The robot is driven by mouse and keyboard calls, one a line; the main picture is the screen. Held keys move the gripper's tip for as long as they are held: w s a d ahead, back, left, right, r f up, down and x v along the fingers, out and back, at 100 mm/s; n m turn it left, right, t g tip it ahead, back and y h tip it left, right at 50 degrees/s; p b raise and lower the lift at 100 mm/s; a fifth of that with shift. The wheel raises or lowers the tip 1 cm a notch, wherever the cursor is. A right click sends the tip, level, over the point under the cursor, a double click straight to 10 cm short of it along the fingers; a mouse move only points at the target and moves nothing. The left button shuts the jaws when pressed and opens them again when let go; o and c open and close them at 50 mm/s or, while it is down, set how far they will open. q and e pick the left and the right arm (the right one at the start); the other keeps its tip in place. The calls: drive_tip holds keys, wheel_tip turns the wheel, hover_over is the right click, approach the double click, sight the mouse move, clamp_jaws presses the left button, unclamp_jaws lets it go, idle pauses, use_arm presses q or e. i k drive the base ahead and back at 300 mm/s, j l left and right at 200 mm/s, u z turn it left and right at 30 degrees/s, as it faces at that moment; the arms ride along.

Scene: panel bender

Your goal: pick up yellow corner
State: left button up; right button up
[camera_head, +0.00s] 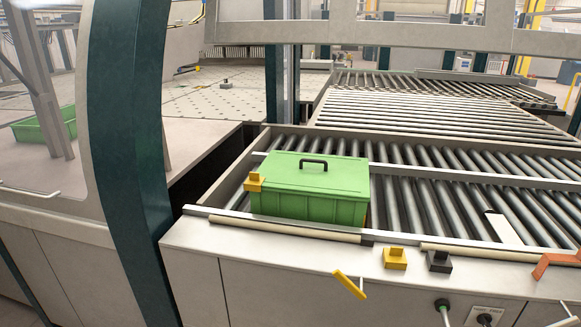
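One yellow corner-like piece (395,259) sits on the light front ledge, right of the green box, with a small raised block on top.
A black piece (439,262) sits beside the ledge's yellow one. A yellow lever (349,285) juts from the front panel, and an orange bracket (556,263) is at far right. Roller conveyors (440,120) stretch behind. A dark green post (125,130) stands at left.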

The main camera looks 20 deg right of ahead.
sight(394, 257)
drive_tip(key=z, duration=1.4)
